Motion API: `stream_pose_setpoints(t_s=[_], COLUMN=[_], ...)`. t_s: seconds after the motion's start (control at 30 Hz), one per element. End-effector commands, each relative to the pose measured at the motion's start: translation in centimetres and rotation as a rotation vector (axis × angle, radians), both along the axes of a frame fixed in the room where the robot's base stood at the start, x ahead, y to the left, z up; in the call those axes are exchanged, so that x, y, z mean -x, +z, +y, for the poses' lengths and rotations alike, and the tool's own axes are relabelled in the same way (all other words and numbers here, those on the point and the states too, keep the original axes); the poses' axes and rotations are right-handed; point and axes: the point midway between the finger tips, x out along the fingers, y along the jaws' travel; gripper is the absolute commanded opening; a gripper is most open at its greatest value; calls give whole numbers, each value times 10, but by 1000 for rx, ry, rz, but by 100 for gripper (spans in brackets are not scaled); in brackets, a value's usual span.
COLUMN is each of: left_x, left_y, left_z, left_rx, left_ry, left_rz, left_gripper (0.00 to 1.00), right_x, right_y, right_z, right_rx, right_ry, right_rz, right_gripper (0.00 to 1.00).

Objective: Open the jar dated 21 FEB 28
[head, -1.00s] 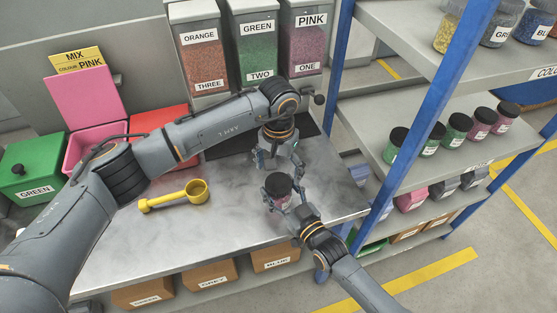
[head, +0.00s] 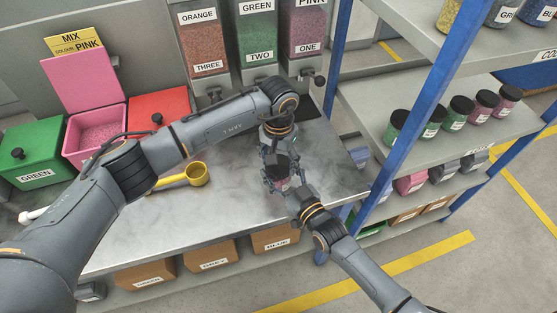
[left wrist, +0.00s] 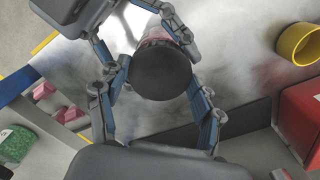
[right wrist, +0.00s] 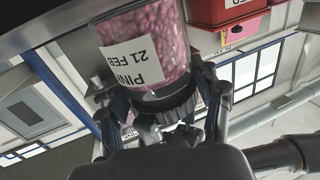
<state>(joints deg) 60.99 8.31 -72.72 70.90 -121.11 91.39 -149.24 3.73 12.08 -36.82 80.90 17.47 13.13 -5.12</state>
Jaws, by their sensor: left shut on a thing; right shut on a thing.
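The jar (head: 281,184) has a black lid (left wrist: 160,72) and pink contents. It is above the table near its right end. In the right wrist view its label (right wrist: 135,62) reads PINK and 21 FEB; the year is not readable. My left gripper (head: 274,160) is shut on the lid, with a finger on each side in the left wrist view. The lid is still on the jar, and the fingers hide part of the jar.
A yellow scoop (head: 197,174) lies on the table (head: 225,215). Pink, red (head: 160,106) and green (head: 30,155) boxes stand at the left, the pink one (head: 92,150) open. Dispensers (head: 257,50) stand behind. A shelf (head: 400,160) with several jars is at the right.

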Motion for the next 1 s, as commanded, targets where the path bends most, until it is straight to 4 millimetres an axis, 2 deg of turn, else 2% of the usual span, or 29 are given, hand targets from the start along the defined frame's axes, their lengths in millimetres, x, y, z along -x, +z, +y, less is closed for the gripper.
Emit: stream_pose_setpoints(t_s=[0.17,0.53,1.0], left_x=[0,0,0], left_y=[0,0,0], left_z=[1,1,1], left_rx=[-2,-2,-1], left_ry=[112,776,779], left_rz=[-1,1,0], left_gripper=[29,29,29], right_x=[0,0,0], right_y=[0,0,0], right_z=[0,0,-1], right_rx=[0,-1,-1], right_ry=[0,-1,-1], right_rz=[0,1,1], right_gripper=[0,0,0])
